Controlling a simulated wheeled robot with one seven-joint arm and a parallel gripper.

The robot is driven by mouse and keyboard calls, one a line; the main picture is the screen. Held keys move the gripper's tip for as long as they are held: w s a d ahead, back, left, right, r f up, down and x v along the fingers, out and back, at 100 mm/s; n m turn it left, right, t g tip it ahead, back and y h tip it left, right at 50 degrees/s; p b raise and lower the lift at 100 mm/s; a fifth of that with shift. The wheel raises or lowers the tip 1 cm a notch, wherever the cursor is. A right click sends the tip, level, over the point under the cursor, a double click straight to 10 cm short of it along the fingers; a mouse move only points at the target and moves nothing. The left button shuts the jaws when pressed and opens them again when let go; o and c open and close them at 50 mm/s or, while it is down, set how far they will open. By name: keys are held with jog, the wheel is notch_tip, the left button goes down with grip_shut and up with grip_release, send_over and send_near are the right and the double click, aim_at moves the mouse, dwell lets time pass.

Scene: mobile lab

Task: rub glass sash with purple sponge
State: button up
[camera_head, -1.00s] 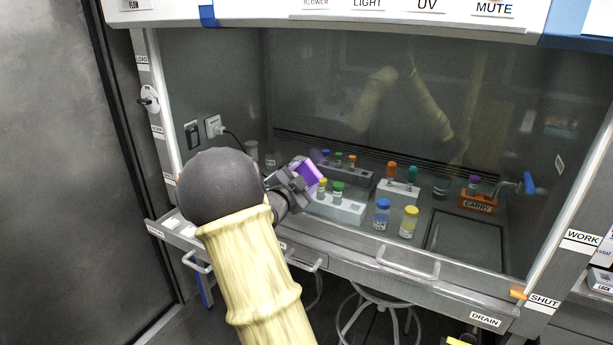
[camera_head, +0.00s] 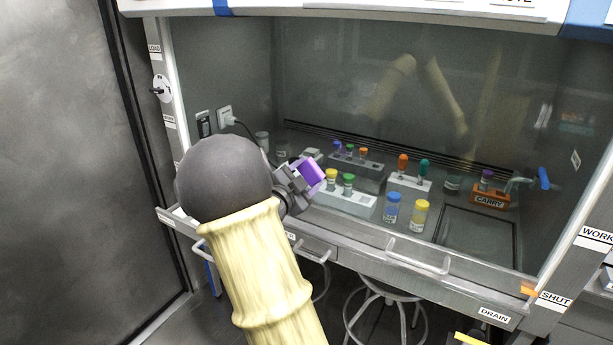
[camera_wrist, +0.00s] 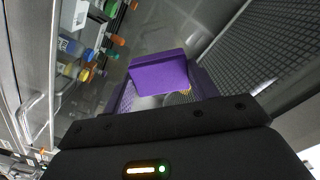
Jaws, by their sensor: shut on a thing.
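The purple sponge (camera_head: 311,172) is held in my gripper (camera_head: 300,180), in front of the left part of the cabinet. In the wrist view the sponge (camera_wrist: 160,74) sits between the finger pads of my gripper (camera_wrist: 162,98). The glass sash (camera_head: 420,90) is a large clear pane across the cabinet front, with a faint reflection of my arm in it. The sponge is close to the glass at its lower left; I cannot tell whether it touches.
Behind the glass stand racks with capped vials (camera_head: 345,198), a blue-capped bottle (camera_head: 391,208), a yellow-capped bottle (camera_head: 419,216) and an orange CARRY rack (camera_head: 490,198). A handle (camera_head: 418,258) sticks out along the front edge. A round stool (camera_head: 390,290) stands below.

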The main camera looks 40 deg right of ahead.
jog(key=shift+v, duration=1.4)
jog(key=shift+w, duration=0.1)
